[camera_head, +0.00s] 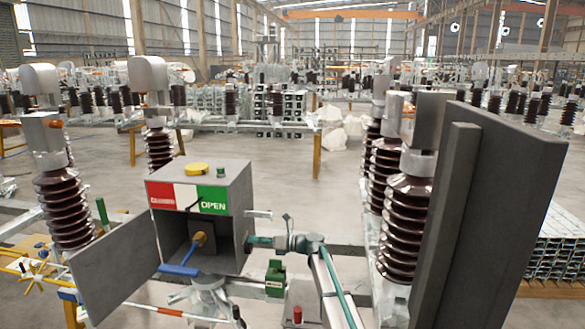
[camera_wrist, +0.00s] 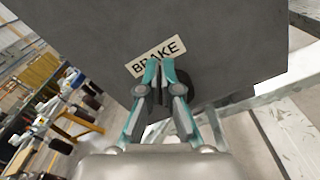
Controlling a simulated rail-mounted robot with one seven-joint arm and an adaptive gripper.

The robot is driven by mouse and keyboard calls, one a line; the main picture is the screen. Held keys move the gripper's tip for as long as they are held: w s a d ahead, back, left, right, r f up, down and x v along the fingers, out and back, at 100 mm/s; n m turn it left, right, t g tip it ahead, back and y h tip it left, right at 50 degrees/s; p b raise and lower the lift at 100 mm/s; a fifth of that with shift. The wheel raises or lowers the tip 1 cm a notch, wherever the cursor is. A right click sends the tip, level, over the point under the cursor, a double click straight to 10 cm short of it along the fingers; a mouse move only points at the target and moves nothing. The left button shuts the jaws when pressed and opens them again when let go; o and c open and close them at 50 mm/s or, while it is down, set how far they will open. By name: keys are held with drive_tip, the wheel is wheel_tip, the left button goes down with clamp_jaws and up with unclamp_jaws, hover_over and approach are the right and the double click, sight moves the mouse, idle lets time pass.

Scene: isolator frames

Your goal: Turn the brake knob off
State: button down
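The grey control box (camera_head: 220,205) stands in the middle of the head view, with a red-and-white label and a green OPEN label on its upper front edge. A BRAKE label (camera_wrist: 156,57) shows on its grey face in the wrist view. My gripper (camera_head: 250,241) is at the box's right side. In the wrist view, its two teal-tipped fingers (camera_wrist: 160,72) are close together over the label, with a narrow gap between them.
The box's door (camera_head: 117,268) stands open on the left. A blue lever (camera_head: 180,270) shows at the opening, and a yellow knob (camera_head: 197,169) sits on top. Brown insulators (camera_head: 408,215) and a tall grey panel (camera_head: 490,210) stand to the right.

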drive_tip(key=shift+s+f, duration=0.1)
drive_tip(key=shift+s, duration=0.05)
drive_tip(key=shift+r+p, duration=0.4)
drive_tip(key=shift+p, duration=0.05)
drive_tip(key=d, duration=0.4)
drive_tip(key=d+p, duration=0.1)
drive_tip(key=d, duration=0.1)
drive_tip(key=shift+s, duration=0.3)
drive_tip(key=shift+a, duration=0.15)
